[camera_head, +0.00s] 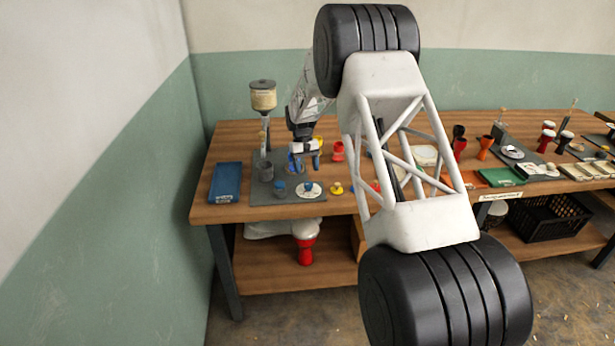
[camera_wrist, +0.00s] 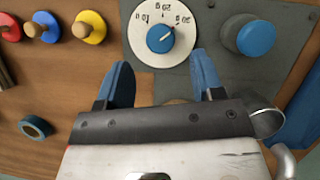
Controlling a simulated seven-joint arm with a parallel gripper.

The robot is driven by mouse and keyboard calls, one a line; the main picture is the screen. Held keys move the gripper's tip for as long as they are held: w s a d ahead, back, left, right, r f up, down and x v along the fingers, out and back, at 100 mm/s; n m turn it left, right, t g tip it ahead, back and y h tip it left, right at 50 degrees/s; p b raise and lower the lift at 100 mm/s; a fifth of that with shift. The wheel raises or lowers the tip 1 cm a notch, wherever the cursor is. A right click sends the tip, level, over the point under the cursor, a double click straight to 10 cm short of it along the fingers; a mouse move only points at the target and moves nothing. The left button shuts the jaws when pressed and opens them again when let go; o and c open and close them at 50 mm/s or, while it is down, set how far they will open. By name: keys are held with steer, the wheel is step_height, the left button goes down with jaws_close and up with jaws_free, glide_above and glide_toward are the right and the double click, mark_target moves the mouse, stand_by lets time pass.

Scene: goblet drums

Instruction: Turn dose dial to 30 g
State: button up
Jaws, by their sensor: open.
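The dose dial is a white disc (camera_head: 312,193) with a blue knob, lying on a dark grey mat. In the wrist view the dial plate (camera_wrist: 141,55) is at the top centre, with black numbers around the blue knob (camera_wrist: 159,40). My gripper (camera_head: 305,160) is above the mat, behind the dial in the head view. In the wrist view its blue fingers (camera_wrist: 162,68) are wide apart with nothing between them; the knob lies beyond their tips, roughly centred.
A blue round button on a grey base (camera_wrist: 255,38) is right of the dial in the wrist view. Colored discs with wooden pegs (camera_wrist: 90,28) and a teal ring (camera_wrist: 34,127) lie left.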

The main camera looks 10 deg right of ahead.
steer(key=shift+v, duration=1.15)
steer(key=s+d+r+m+t, duration=0.1)
steer(key=s+d+r+t, duration=0.1)
steer(key=s+r, duration=1)
steer(key=s+d+r+t, duration=0.1)
steer(key=s+d+r, duration=0.2)
steer(key=s+r, duration=0.95)
steer(key=s+d+f+t, duration=0.1)
steer(key=s+t, duration=0.1)
steer(key=s, duration=1.7)
steer(key=s+d+f+m+t, duration=0.1)
steer(key=s+f+t, duration=0.1)
steer(key=s, duration=1.7)
steer(key=shift+d+m+y, duration=0.3)
steer(key=shift+y, duration=0.1)
